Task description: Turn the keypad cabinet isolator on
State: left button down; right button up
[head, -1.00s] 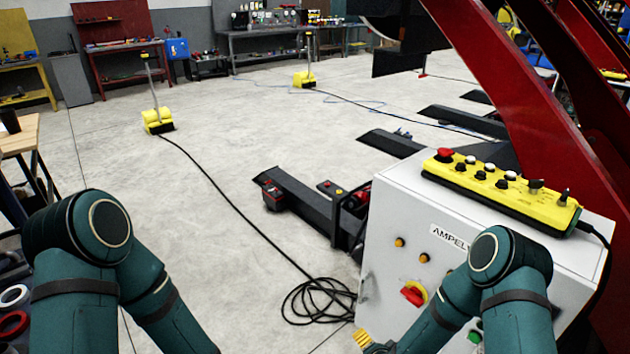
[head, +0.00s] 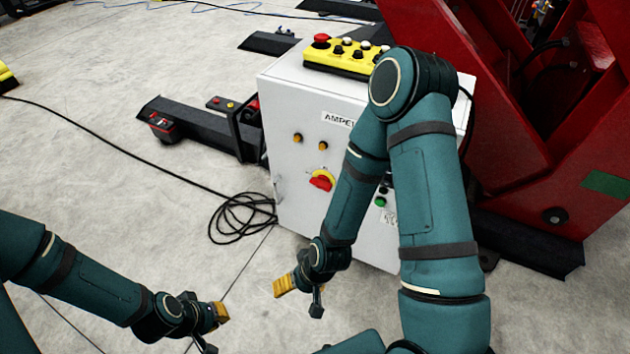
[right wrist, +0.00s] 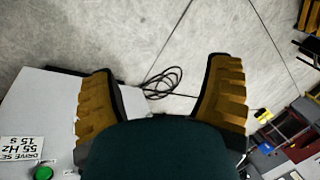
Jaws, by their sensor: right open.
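The keypad cabinet (head: 285,120) is a light grey box with a yellow keypad on top. Its isolator (head: 321,181) is a red rotary handle on a yellow plate, low on the front face. My right gripper (head: 301,296) is open and empty, below and slightly left of the isolator, apart from the cabinet.
The yellow keypad (head: 342,58) has a red mushroom button and several knobs. A coiled black cable (head: 240,215) lies left of the cabinet. A red steel frame (head: 550,130) stands at the right. A dark beam (head: 195,125) lies behind left. Floor in front is open.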

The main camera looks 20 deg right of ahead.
aim_at(322, 182)
jog(key=i+j+z, duration=0.15)
jog(key=z, duration=0.35)
jog(key=i+j+z, duration=0.35)
jog(key=z, duration=0.15)
jog(key=i+j, duration=0.2)
jog(key=j, duration=0.15)
jog(key=i+j+z, duration=0.1)
jog(key=j, duration=0.2)
jog(key=i+j, duration=0.25)
jog(key=j, duration=0.15)
jog(key=i+j+z, duration=0.1)
jog(key=j, duration=0.2)
jog(key=i, duration=0.05)
